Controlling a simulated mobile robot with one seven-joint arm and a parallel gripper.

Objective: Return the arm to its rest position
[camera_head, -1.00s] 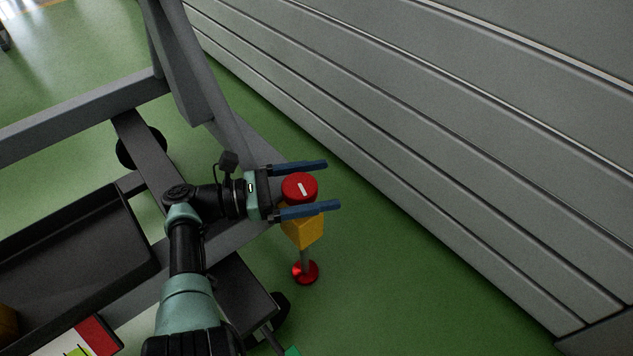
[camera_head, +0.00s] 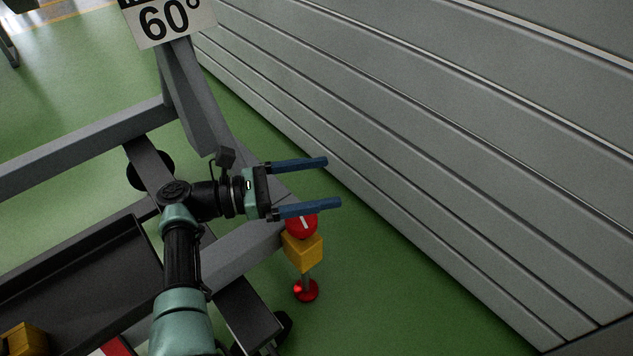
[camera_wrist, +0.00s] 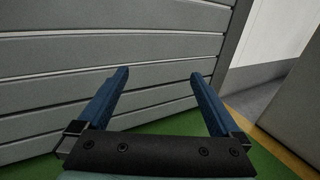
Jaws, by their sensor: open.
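My gripper (camera_head: 318,185) is open and empty in the head view, with its two blue fingers spread and pointing right towards the grey panelled wall. My arm reaches up from the bottom of the picture and bends right at the wrist. In the wrist view my gripper (camera_wrist: 160,80) also shows open, with nothing between the fingers and the wall panels beyond. The lower finger covers part of a red round knob (camera_head: 302,224) with a white mark. I cannot tell whether they touch.
The knob sits on a yellow block (camera_head: 303,252) on a post with a red foot (camera_head: 306,290). A grey frame (camera_head: 90,135) with a "60°" sign (camera_head: 172,20) and a dark tray (camera_head: 85,270) stand left. The grey wall (camera_head: 450,130) fills the right. Green floor lies between.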

